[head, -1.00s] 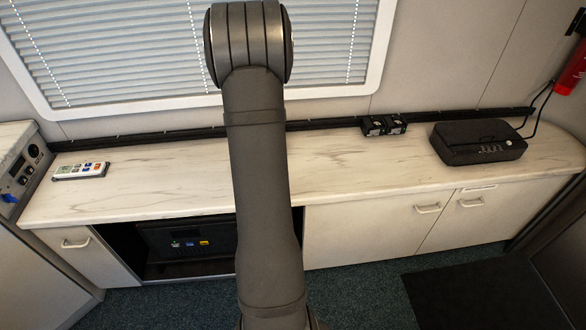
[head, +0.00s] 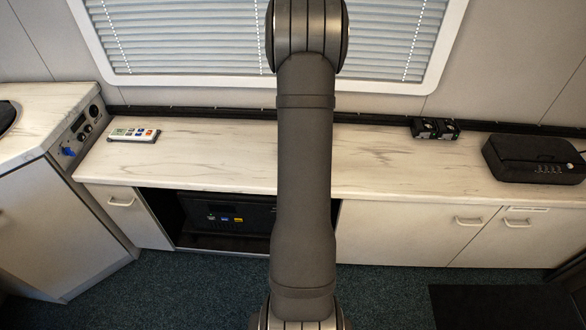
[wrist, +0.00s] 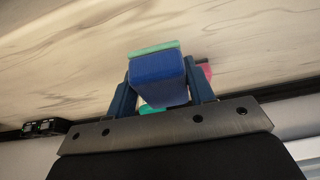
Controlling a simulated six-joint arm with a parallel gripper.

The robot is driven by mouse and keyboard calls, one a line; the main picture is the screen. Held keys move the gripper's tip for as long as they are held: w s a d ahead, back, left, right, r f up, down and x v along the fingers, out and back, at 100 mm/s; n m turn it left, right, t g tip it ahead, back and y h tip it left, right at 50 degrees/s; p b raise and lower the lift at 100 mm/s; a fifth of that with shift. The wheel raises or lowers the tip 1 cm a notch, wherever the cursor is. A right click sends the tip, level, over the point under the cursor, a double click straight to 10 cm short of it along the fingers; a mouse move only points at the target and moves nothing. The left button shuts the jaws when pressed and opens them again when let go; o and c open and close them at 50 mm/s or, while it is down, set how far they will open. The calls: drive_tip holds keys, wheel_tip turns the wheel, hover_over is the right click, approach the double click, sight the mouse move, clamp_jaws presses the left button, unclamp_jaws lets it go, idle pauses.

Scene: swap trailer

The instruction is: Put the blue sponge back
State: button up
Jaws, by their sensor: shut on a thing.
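In the wrist view, my gripper (wrist: 160,77) is shut on a blue sponge (wrist: 158,68), with one dark blue finger on each side of it. The sponge is a block with a thin green layer (wrist: 153,48) along its upper edge. A small pink thing (wrist: 206,71) and a bit of green (wrist: 152,109) show partly behind the sponge; I cannot tell what they are. In the head view my gripper and the sponge are out of sight, and my arm crosses the middle.
A long marble-look counter (head: 390,170) runs below the window. On it are a white remote-like device (head: 134,135), two small black units (head: 434,129) and a black case (head: 535,160). An open compartment below holds a dark box (head: 225,213). A side cabinet (head: 40,125) stands left.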

drive_tip(key=a+f, duration=0.1)
drive_tip(key=w+a+f, duration=0.1)
drive_tip(key=shift+w+a, duration=0.2)
drive_tip(key=shift+a, duration=0.2)
drive_tip(key=shift+f, duration=1.9)
drive_tip(key=shift+f, duration=0.15)
drive_tip(key=o, duration=0.9)
drive_tip(key=shift+o, duration=0.2)
drive_tip(key=shift+s+r, duration=0.1)
drive_tip(key=shift+r, duration=0.4)
drive_tip(key=v, duration=1.1)
